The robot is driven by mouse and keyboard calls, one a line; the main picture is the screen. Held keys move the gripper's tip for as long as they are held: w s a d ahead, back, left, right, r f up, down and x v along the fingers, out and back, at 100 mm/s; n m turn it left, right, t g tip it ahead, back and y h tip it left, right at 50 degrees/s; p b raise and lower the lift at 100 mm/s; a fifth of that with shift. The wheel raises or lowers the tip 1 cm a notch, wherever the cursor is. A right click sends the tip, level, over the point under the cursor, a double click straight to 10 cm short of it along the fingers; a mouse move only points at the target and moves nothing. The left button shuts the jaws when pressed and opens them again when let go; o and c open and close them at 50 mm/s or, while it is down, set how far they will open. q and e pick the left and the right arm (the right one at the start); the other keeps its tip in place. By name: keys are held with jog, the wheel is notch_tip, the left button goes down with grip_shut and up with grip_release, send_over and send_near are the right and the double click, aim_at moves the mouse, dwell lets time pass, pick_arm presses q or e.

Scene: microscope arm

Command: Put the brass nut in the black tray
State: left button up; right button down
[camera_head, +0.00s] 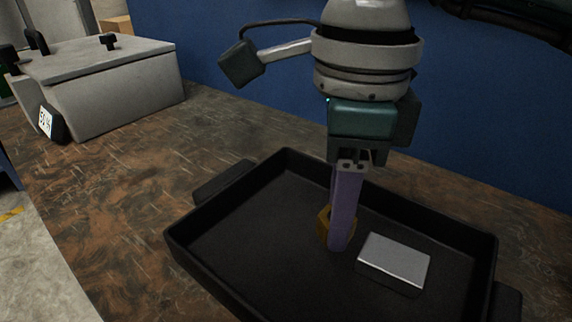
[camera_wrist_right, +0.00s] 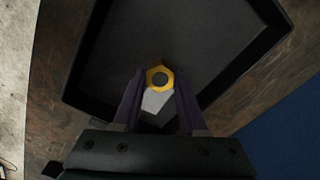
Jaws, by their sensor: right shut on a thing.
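The brass nut (camera_head: 322,226) is a yellow six-sided ring, partly hidden behind the finger in the head view. In the right wrist view the nut (camera_wrist_right: 160,68) sits between the fingertips with its dark hole showing. My right gripper (camera_head: 341,238) points straight down into the black tray (camera_head: 220,251) and is shut on the nut. The nut is inside the tray's walls, low over or on its floor; I cannot tell if it touches. The tray (camera_wrist_right: 92,50) also fills much of the wrist view. My left gripper is not in view.
A flat silver-grey block (camera_head: 395,260) lies in the tray, just right of the gripper. A light grey case (camera_head: 115,90) with black knobs stands at the back left of the brown worktop (camera_head: 120,200). A blue wall (camera_head: 215,50) stands behind. The worktop left of the tray is clear.

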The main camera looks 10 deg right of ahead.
aim_at(331, 261)
jog(key=shift+f, duration=2.35)
jog(key=shift+b, duration=0.3)
jog(key=shift+f, duration=0.25)
jog(key=shift+c, duration=2.2)
grip_release()
jog(key=shift+r, duration=0.1)
notch_tip(331, 261, up, 12)
jog(key=shift+r+p, duration=0.2)
jog(key=shift+p, duration=0.1)
